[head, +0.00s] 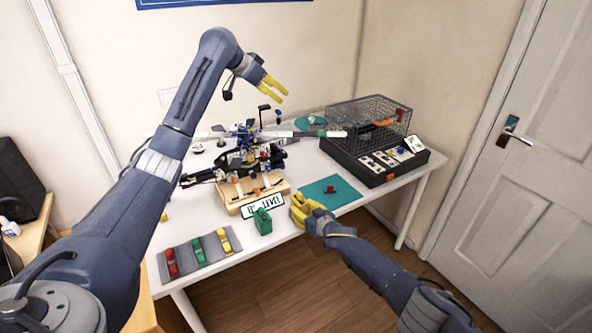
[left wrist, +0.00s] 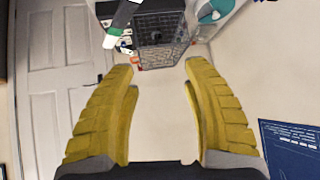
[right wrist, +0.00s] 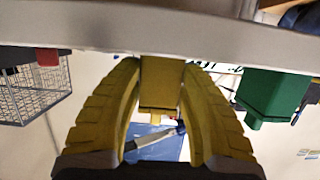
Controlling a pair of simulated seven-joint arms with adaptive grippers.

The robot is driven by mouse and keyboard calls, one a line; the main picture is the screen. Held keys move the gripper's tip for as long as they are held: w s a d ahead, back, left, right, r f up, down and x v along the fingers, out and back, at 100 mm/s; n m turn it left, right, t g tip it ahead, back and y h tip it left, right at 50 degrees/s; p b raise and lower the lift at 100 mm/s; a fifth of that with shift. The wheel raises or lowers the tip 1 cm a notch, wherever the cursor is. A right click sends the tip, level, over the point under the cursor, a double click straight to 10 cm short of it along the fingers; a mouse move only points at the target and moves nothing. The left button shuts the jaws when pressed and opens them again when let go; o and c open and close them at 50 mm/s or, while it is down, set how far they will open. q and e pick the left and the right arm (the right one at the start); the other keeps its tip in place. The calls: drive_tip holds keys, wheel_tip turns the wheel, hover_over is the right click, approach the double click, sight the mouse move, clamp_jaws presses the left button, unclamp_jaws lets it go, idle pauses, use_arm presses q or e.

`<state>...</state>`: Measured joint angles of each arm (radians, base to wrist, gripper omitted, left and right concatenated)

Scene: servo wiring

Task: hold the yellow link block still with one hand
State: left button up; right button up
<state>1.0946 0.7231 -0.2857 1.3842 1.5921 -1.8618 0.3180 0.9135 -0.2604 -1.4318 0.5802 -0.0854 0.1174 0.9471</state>
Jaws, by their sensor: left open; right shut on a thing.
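The yellow link block (right wrist: 162,85) is between the two yellow fingers of my right gripper (right wrist: 160,65), which is shut on it. In the head view, my right gripper (head: 304,209) is low at the table's front edge, right of the green block (head: 263,222). Block and fingers are the same yellow there, so their outlines merge. My left gripper (head: 274,86) is open and empty, high above the back of the table. In the left wrist view its fingers (left wrist: 158,75) are spread with nothing between them.
A wooden block with a level sign (head: 262,206) and a dark mechanism stand left of my right gripper. A teal mat (head: 345,190) with a small red piece lies right. A wire cage on a black box (head: 375,180) stands farther right. A grey tray (head: 205,252) holds coloured parts front left.

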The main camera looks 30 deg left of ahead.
use_arm(q)
drive_tip(key=s+d+f+m+g+y, duration=0.2)
drive_tip(key=s+d+f+m+g, duration=0.15)
drive_tip(key=d+f, duration=0.3)
drive_tip(key=n+g, duration=0.2)
drive_tip(key=g, duration=0.2)
approach(299, 193)
drive_tip(key=f, duration=0.7)
drive_tip(key=w+d+f, duration=0.1)
drive_tip(key=f, duration=0.2)
drive_tip(key=shift+w+f, duration=0.1)
drive_tip(key=shift+f, duration=0.3)
drive_tip(key=shift+c, duration=0.6)
clamp_jaws()
